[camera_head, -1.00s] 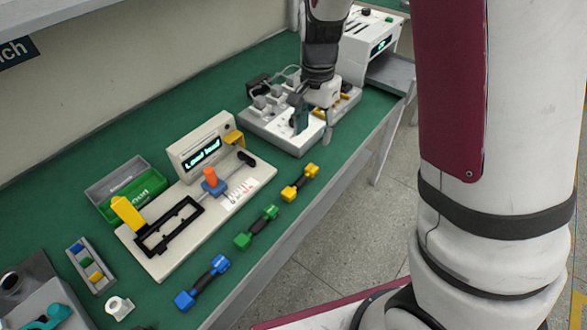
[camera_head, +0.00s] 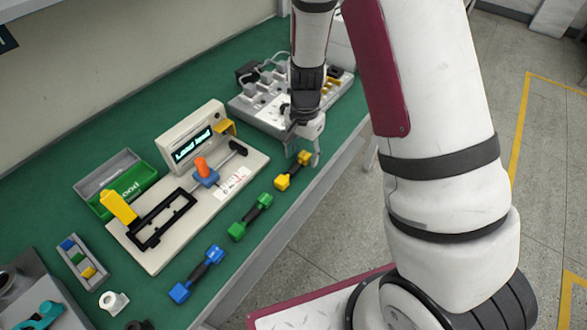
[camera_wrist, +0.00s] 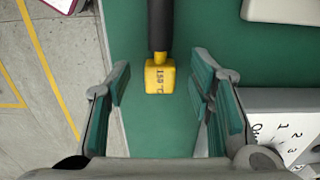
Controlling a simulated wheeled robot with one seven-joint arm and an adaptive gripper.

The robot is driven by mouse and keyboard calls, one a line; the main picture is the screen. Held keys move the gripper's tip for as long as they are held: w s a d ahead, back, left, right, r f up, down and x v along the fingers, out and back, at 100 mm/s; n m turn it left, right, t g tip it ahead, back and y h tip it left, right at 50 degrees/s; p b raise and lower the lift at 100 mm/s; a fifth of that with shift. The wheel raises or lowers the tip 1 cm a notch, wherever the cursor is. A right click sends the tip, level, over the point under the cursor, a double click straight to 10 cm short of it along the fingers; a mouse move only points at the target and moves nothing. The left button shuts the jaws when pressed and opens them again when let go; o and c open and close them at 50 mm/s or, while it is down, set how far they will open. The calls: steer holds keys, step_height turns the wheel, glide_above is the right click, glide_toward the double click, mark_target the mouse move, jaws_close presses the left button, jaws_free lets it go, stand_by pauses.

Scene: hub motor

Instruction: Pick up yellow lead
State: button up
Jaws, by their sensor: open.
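The yellow lead (camera_head: 283,182) lies on the green bench top near its front edge. It has yellow blocks at both ends and a black middle. In the wrist view one yellow end block (camera_wrist: 159,78) with dark print shows between the finger pads, with the black middle (camera_wrist: 160,25) running up out of the picture. My gripper (camera_head: 304,157) is open and empty, just above the far end of the lead. In the wrist view my gripper (camera_wrist: 160,97) has a pad on each side of the block, with gaps on both sides. The lead's other end is outside the wrist view.
A green lead (camera_head: 250,217) and a blue lead (camera_head: 196,273) lie in line along the front edge. A white test fixture (camera_head: 160,256) with a display stands behind them. A white panel (camera_head: 241,105) with sockets is beyond my gripper. The floor drops away at the bench's front edge.

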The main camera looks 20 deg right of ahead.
steer(key=shift+f, duration=0.3)
jaws_close()
steer(key=shift+r, duration=0.2)
